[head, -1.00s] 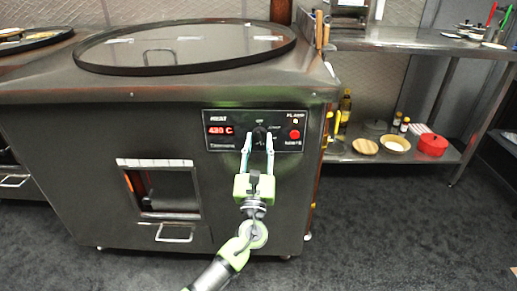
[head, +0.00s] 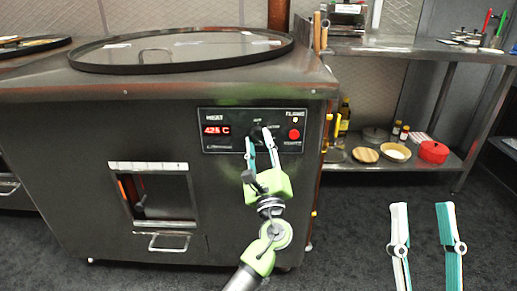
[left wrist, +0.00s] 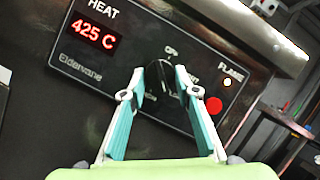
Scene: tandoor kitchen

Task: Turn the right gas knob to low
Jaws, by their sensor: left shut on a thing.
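The black gas knob (head: 256,130) is on the front control panel (head: 226,116) of the steel tandoor. It also shows in the left wrist view (left wrist: 161,78), with a light pointer mark tilted toward the right. My left gripper (head: 259,138) is shut on the knob, one fingertip on each side, and the gripper is tilted. In the left wrist view its fingertips (left wrist: 160,82) flank the knob and partly hide the labels around it. The red display (head: 216,130) reads 425 C. My right gripper (head: 421,207) is open and empty at the lower right, above the floor.
A red button (head: 294,134) and a small lit flame lamp (left wrist: 227,82) are right of the knob. Below the panel is an opening (head: 157,193) with a handle. The floor is clear.

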